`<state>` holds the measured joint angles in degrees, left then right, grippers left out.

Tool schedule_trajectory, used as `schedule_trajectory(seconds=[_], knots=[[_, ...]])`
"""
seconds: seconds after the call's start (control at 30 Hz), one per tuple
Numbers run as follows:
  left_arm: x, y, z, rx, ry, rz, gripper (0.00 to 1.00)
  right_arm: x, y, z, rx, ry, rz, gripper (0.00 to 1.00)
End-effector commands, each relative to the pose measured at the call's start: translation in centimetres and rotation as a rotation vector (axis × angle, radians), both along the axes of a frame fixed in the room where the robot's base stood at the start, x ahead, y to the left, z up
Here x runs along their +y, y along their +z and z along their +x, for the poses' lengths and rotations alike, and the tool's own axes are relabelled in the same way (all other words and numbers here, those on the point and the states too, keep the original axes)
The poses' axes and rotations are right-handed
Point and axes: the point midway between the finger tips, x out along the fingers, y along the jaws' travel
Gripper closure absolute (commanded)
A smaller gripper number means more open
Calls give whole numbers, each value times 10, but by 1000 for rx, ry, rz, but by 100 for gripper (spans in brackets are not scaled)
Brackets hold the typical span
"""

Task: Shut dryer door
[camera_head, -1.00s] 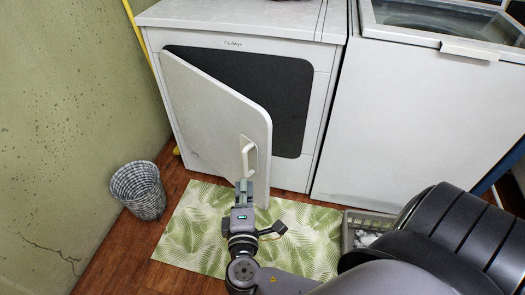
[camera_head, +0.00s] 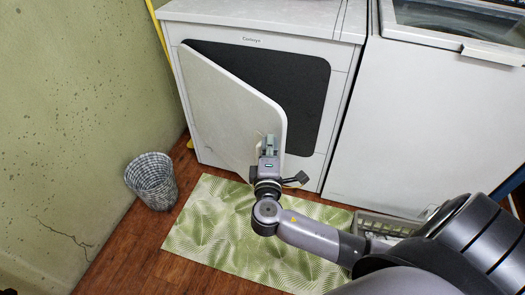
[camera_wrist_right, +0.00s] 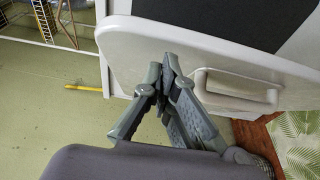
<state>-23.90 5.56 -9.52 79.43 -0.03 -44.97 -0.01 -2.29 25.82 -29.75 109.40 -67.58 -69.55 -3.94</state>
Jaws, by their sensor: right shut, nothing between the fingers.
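The dryer (camera_head: 262,28) stands against the far wall with its white door (camera_head: 232,108) swung partly open, hinged on the left. The dark front panel (camera_head: 300,90) shows behind the door. My right gripper (camera_head: 269,142) is at the door's outer face near its free edge and hides most of the handle. In the right wrist view the gripper (camera_wrist_right: 168,62) is shut and empty, its fingertips at the door's edge region beside the white handle (camera_wrist_right: 235,88). I cannot tell whether they touch the door. My left gripper is not in view.
A white top-loading machine (camera_head: 420,110) stands right of the dryer. A woven basket (camera_head: 152,181) stands by the left wall. A leaf-pattern mat (camera_head: 215,225) lies on the wood floor. A grey crate (camera_head: 383,225) sits right of the mat, partly behind my arm.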

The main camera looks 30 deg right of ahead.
Motion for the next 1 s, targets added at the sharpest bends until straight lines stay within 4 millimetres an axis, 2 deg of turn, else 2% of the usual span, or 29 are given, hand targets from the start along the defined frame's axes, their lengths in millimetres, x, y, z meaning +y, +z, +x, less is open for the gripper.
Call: schedule_trajectory(seconds=[0.63, 0.77, 1.0], knots=[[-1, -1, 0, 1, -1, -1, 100, -14, 0, 1, 0, 10, -1, 100], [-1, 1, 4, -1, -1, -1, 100, -28, -1, 3, 0, 33, -4, 100], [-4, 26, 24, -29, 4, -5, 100, -70, -1, 10, 0, 105, -6, 100]])
